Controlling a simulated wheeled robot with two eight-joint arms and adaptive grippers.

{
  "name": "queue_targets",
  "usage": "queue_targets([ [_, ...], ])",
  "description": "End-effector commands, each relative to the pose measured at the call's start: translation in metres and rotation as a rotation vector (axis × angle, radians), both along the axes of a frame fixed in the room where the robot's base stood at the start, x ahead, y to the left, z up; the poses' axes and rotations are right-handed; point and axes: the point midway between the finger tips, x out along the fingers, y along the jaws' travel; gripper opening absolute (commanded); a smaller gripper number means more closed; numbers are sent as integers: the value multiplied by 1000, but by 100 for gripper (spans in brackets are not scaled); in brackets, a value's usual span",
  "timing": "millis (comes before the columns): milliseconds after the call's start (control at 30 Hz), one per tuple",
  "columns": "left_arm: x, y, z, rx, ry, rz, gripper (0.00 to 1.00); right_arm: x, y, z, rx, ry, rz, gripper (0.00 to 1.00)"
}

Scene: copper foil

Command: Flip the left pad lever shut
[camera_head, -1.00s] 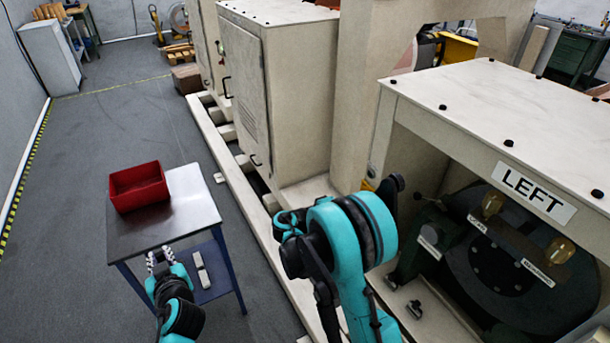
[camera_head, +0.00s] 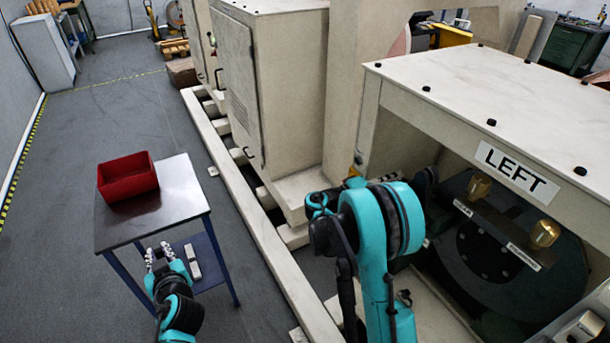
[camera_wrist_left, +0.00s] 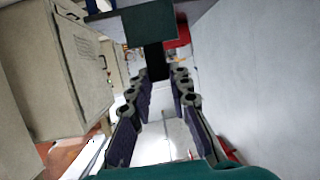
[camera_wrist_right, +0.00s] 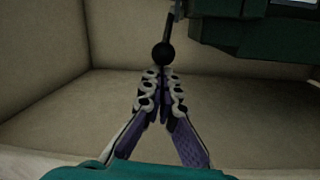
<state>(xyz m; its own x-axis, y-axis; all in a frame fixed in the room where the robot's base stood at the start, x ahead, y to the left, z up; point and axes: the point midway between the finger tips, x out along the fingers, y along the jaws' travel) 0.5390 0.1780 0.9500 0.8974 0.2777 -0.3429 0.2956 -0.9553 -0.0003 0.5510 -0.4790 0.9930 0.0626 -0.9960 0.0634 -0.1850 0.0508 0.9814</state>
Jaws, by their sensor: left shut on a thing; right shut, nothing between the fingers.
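A lever with a round black knob (camera_wrist_right: 163,53) and thin rod shows in the right wrist view, hanging from a dark green block (camera_wrist_right: 255,35). My right gripper (camera_wrist_right: 160,72) is shut and empty, its fingertips right at the knob; I cannot tell whether they touch it. In the head view my right arm hides that gripper and the lever. My left gripper (camera_head: 159,254) is by the front of the small table. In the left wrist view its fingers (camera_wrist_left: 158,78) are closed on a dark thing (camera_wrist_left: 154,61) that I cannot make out.
The machine housing with the LEFT sign (camera_head: 515,172) stands at right, its open bay holding a dark disc (camera_head: 485,245) and two brass cups (camera_head: 544,233). A red bin (camera_head: 127,178) sits on the small metal table (camera_head: 180,190). Grey floor at left is clear.

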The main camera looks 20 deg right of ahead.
Motion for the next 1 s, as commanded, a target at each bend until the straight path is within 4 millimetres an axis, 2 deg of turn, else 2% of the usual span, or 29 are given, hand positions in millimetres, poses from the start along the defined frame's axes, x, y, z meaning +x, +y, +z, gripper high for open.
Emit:
queue_targets([
  [333, 0, 0, 0, 0, 0, 0, 0, -1, 0, 0, 0, 0, 1, 0],
  [600, 0, 0, -6, 0, 0, 0, 0, -23, 14, 0, 0, 0, 0, 0],
  [1000, 0, 0, -6, 0, 0, 0, 0, -25, 14, -1, 1, 0, -6, 0],
])
